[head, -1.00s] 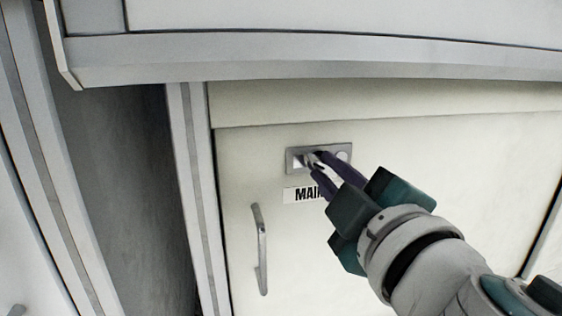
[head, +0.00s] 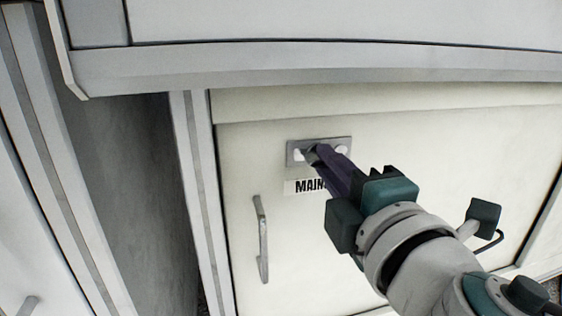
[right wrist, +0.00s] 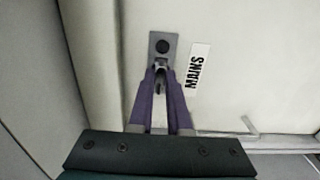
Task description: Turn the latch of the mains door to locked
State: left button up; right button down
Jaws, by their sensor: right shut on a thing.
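The mains door (head: 400,180) is a pale panel and looks closed. Its latch plate (head: 294,153) is a grey rectangle near the top, above the "MAINS" label (head: 304,186), which my gripper partly covers. My right gripper (head: 314,153) is shut on the latch knob at the plate, and its fingers hide most of the knob. In the right wrist view the latch plate (right wrist: 163,47) shows a dark round spot, and the purple fingers of my right gripper (right wrist: 160,72) close on the small metal latch (right wrist: 160,64). My left gripper is not in view.
A vertical bar handle (head: 262,240) is on the door, lower left of the latch. A pale ledge (head: 300,68) overhangs above the door. A dark gap (head: 130,190) lies to the left, beside another pale cabinet (head: 40,180).

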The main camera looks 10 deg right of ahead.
dwell(0.3)
jog(key=c, duration=0.9)
grip_release()
jog(key=shift+o, duration=0.2)
jog(key=shift+s, duration=0.1)
jog(key=s, duration=0.9)
jog(key=shift+s+d+b, duration=0.15)
jog(key=shift+s+b, duration=0.2)
jog(key=shift+s, duration=0.05)
